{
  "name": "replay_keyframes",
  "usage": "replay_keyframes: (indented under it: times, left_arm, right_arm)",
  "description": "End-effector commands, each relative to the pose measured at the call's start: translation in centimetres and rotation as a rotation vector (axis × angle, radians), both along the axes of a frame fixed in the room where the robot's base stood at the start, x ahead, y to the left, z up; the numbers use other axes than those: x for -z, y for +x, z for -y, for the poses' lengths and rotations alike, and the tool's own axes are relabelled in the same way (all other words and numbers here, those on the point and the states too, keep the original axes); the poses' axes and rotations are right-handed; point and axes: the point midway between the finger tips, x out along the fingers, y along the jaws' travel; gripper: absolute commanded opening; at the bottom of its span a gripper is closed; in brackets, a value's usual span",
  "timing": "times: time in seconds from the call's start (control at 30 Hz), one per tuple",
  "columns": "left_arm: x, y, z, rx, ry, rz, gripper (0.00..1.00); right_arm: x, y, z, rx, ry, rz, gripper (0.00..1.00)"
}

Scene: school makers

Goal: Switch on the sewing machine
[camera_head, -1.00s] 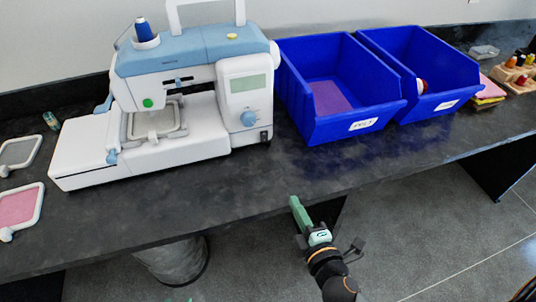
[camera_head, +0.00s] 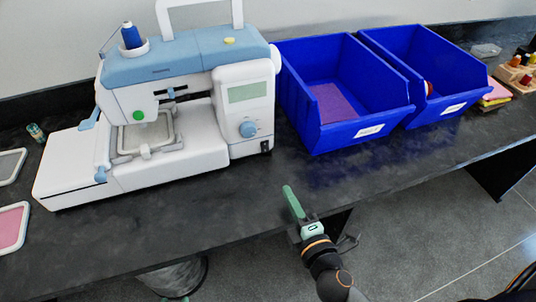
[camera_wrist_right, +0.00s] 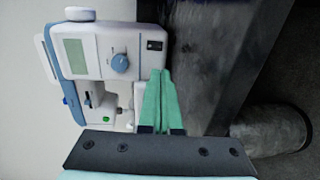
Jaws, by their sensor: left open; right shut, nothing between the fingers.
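The white and blue sewing machine (camera_head: 190,75) stands on the dark table; it also shows sideways in the right wrist view (camera_wrist_right: 95,55). A small black switch panel (camera_head: 265,146) is low on its right end, also visible in the wrist view (camera_wrist_right: 154,45). Its on or off position is too small to tell. My right gripper (camera_head: 291,190), with green fingers, is shut and empty, in front of and below the switch, apart from the machine. Only a green sliver of my left gripper (camera_head: 184,298) shows at the bottom edge of the head view.
Two blue bins (camera_head: 345,134) stand right of the machine. Embroidery frames (camera_head: 12,228) lie at the left. A grey waste bin (camera_head: 172,278) is under the table. The table front between machine and right gripper is clear.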

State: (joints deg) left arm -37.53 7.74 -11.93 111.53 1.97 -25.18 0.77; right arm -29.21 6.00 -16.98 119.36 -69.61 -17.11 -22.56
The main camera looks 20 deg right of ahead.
Motion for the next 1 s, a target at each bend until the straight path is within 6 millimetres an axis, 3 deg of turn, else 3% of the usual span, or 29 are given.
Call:
replay_keyframes:
  times: [0.37, 1.0]
  left_arm:
    - [0.0, -0.7, -0.1, -0.001, 0.001, -0.013, 0.50]
    - [-0.5, -0.9, -1.2, -0.019, 0.015, -0.010, 0.50]
  right_arm:
    - [0.0, 1.2, -0.1, -0.001, -0.001, 0.002, 0.00]
    - [1.4, 11.9, -0.4, 0.000, -0.001, 0.001, 0.00]
